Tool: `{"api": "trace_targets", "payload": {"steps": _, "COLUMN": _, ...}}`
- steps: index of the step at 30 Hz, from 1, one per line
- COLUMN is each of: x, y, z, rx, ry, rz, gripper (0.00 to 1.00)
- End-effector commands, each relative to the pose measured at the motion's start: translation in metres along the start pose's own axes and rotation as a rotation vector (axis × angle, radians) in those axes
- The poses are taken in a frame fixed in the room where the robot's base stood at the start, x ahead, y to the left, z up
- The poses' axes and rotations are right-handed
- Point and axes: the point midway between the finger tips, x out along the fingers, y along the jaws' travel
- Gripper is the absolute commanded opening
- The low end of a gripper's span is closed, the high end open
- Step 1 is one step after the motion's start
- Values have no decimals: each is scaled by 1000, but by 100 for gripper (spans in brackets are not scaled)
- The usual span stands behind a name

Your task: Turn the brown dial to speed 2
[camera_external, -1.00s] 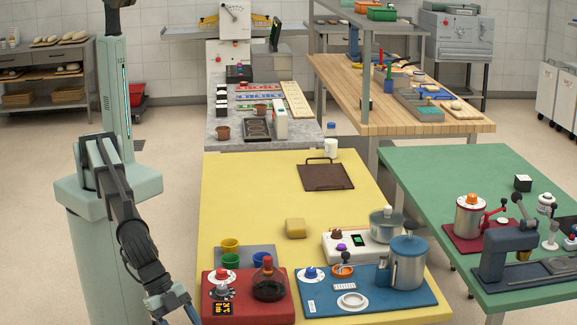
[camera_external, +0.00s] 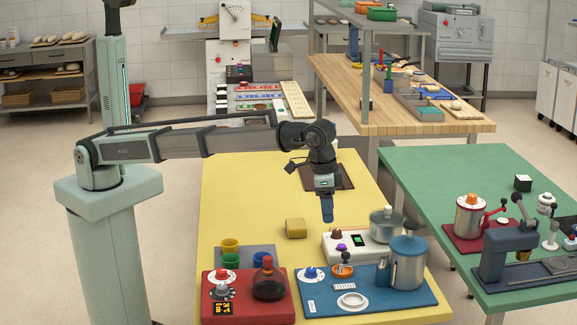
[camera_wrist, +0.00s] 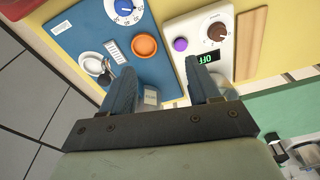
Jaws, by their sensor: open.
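The brown dial (camera_external: 336,234) sits on the white unit (camera_external: 360,256), beside a small dark display (camera_external: 358,240) and a purple knob (camera_external: 341,248). In the wrist view the brown dial (camera_wrist: 217,31) is at the upper right, beyond my fingertips, with marks around it. I cannot tell which mark the dial points to. My gripper (camera_external: 327,216) hangs pointing down, just above the dial in the picture and apart from it. In the wrist view my gripper (camera_wrist: 162,78) is open, with nothing between its fingers.
A lidded pot (camera_external: 387,225) stands on the white unit. A blue board (camera_external: 325,298) with a blue dial (camera_external: 310,273) and a large pot (camera_external: 408,262) is in front. The yellow table's middle is mostly clear.

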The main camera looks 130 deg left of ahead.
Motion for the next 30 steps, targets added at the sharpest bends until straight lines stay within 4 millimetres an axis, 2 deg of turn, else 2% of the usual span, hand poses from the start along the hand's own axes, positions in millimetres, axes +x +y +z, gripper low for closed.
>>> {"api": "trace_targets", "payload": {"steps": 1, "x": -3, "y": -25, "z": -10, "rx": -41, "ry": -24, "rz": 1, "gripper": 61}}
{"api": "trace_targets", "payload": {"steps": 3, "x": -6, "y": -51, "z": -18, "rx": -84, "ry": -55, "rz": 0, "gripper": 61}}
{"api": "trace_targets", "payload": {"steps": 6, "x": -10, "y": -80, "z": -26, "rx": -132, "ry": -90, "rz": 2, "gripper": 61}}
{"api": "trace_targets", "payload": {"steps": 10, "x": -14, "y": -103, "z": -31, "rx": -170, "ry": -117, "rz": 3, "gripper": 61}}
{"api": "trace_targets", "payload": {"steps": 17, "x": -4, "y": -112, "z": -30, "rx": -183, "ry": -130, "rz": 3, "gripper": 61}}
{"api": "trace_targets", "payload": {"steps": 30, "x": 69, "y": -110, "z": -20, "rx": -182, "ry": -129, "rz": 2, "gripper": 61}}
